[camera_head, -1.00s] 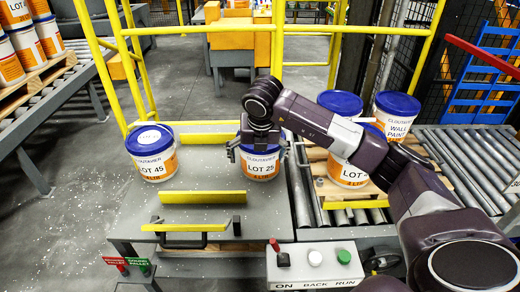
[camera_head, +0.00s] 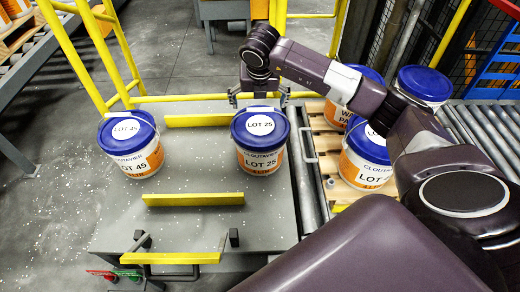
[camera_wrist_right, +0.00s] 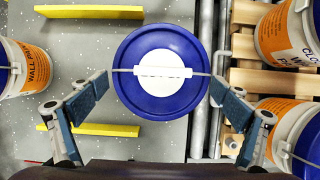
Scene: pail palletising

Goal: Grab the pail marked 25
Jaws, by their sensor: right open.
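The pail marked LOT 25 (camera_head: 262,158) stands upright on the grey table, white and orange with a blue lid. In the right wrist view its round lid (camera_wrist_right: 185,108) lies between the spread fingers, with a white label and the handle across it. My right gripper (camera_head: 258,97) is open and empty at the lid's far side in the head view. The lid shows whole there, and I see no finger closed on it. My left gripper is not in view.
Yellow bars (camera_head: 193,199) lie on the grey table (camera_head: 190,150) before and behind the pails. On the right, several pails stand on a wooden pallet (camera_head: 325,142) over rollers, one close to my right arm. A yellow railing (camera_head: 125,70) stands behind.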

